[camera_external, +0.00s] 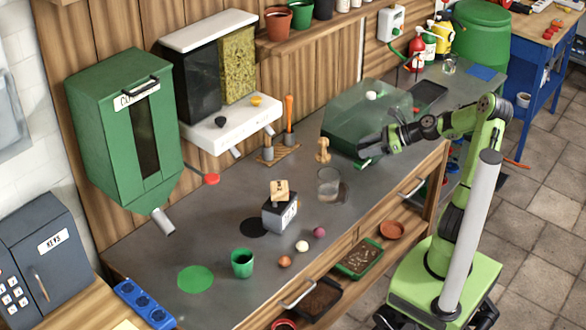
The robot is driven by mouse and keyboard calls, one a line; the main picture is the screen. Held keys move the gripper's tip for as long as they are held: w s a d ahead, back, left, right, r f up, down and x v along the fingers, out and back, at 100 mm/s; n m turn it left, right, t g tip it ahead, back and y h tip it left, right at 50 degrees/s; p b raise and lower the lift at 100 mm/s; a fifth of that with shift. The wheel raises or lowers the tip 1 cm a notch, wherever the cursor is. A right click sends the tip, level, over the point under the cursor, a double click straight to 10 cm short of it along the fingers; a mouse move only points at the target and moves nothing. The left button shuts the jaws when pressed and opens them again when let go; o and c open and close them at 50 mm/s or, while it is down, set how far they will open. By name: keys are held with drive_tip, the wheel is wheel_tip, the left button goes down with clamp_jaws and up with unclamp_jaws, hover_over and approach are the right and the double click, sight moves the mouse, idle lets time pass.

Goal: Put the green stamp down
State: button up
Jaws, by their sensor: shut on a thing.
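My gripper (378,148) is in front of the green translucent cover, above the worktop (225,215). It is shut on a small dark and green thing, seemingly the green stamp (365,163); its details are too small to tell. A wooden stamp-like piece (322,151) stands upright on the worktop left of my gripper. Another wooden piece (279,190) sits on top of a dark and grey box (281,214) near the middle of the worktop.
A clear glass (328,184) stands left of and below my gripper. The green translucent cover (366,112) is close behind it. A green cup (242,263), a flat green disc (195,279) and small balls (302,246) lie farther left.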

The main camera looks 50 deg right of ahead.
wheel_tip(320, 180, down, 8)
drive_tip(key=b, duration=0.3)
drive_tip(key=shift+r, duration=0.15)
drive_tip(key=o, duration=1)
drive_tip(key=shift+o, duration=0.2)
